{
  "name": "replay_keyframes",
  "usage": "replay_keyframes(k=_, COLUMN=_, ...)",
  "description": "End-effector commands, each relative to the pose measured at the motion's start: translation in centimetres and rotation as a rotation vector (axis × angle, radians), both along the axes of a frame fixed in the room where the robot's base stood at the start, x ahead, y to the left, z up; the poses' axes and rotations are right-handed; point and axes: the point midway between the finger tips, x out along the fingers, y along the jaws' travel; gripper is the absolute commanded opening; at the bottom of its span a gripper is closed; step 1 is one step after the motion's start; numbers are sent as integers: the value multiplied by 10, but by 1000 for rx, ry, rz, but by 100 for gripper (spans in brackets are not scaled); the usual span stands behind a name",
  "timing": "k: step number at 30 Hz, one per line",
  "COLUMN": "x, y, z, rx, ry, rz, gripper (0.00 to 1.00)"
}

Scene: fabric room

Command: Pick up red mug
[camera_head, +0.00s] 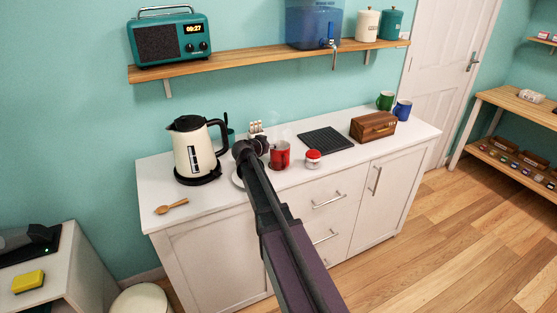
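The red mug (281,156) stands upright on the white counter (225,198), a little right of the counter's left half. Faint steam shows above it. My arm reaches up from the bottom of the picture, and my gripper (262,145) is at its far end, just left of the mug and close beside it in the picture. I cannot tell whether it touches the mug. The fingers are small, dark and partly hidden by my own arm, so their opening does not show.
A cream kettle (195,150) stands left of my gripper. A red-and-white jar (313,159) is close right of the mug, with a black mat (326,139) and a wooden box (373,127) beyond. A wooden spoon (171,206) lies at the front left. A shelf (265,60) hangs above.

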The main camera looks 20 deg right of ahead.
Motion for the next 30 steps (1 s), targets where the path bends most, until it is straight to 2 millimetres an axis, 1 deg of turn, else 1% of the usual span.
replay_keyframes(k=1, x=1, y=-4, z=-3, rx=1, ry=0, rz=-1, gripper=53)
replay_keyframes(k=6, x=3, y=-8, z=-5, rx=1, ry=0, rz=0, gripper=53)
replay_keyframes(k=23, x=4, y=-2, z=-5, rx=1, ry=-1, rz=7, gripper=53)
replay_keyframes(k=24, x=4, y=-2, z=-5, rx=1, ry=-1, rz=7, gripper=48)
replay_keyframes(k=25, x=4, y=-2, z=-4, rx=1, ry=-1, rz=7, gripper=39)
replay_keyframes(k=26, x=4, y=-2, z=-4, rx=1, ry=-1, rz=7, gripper=30)
replay_keyframes(k=27, x=4, y=-2, z=-4, rx=1, ry=-1, rz=7, gripper=18)
replay_keyframes(k=29, x=4, y=-2, z=-4, rx=1, ry=-1, rz=7, gripper=0)
replay_keyframes(k=30, x=4, y=-1, z=-4, rx=1, ry=-1, rz=7, gripper=0)
